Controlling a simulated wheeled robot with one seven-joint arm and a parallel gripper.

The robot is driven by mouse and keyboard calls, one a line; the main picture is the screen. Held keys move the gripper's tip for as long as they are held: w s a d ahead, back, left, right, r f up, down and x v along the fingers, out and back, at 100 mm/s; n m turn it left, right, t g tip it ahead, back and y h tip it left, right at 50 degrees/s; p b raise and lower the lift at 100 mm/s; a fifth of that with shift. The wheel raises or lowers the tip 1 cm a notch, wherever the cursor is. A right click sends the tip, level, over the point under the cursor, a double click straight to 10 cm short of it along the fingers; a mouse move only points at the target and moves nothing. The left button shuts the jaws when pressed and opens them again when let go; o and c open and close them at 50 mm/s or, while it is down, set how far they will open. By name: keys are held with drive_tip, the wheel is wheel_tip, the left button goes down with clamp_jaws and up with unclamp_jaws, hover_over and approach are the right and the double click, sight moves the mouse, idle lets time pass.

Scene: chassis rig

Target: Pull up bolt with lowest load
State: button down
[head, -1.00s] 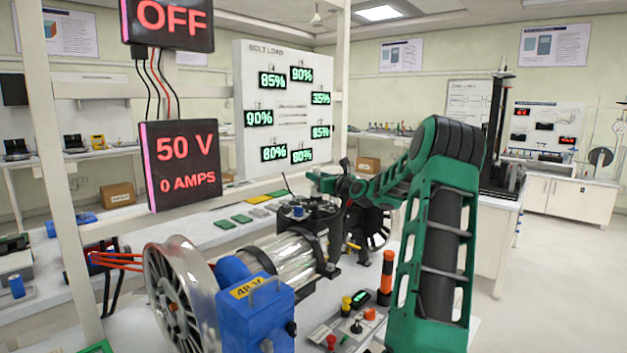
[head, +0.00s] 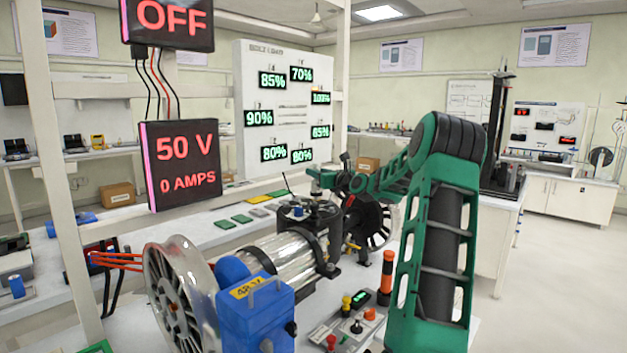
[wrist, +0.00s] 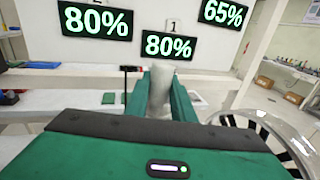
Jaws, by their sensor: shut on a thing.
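The bolt load board (head: 285,140) shows several green readings: 85%, 70%, 100%, 90%, 65%, 80% and 80%; the lowest is 65% (head: 320,132). In the wrist view I see two 80% readings and the 65% reading (wrist: 222,12). My gripper (head: 316,178) is above the black flange ring (head: 310,215) on the shiny cylinder. In the wrist view my gripper (wrist: 159,100) is shut on a light grey cylindrical piece (wrist: 160,82) between its green fingers. Its lower end is hidden, and individual bolts are too small to tell apart.
The shiny cylinder (head: 290,262) lies between a spoked wheel (head: 172,295) with a blue box (head: 262,315) and a second wheel (head: 375,225). A control panel (head: 350,325) with knobs is in front. Screens read OFF and 50 V, 0 AMPS (head: 182,163). A white post stands left.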

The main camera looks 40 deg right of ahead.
drive_tip(key=shift+r, duration=2.6)
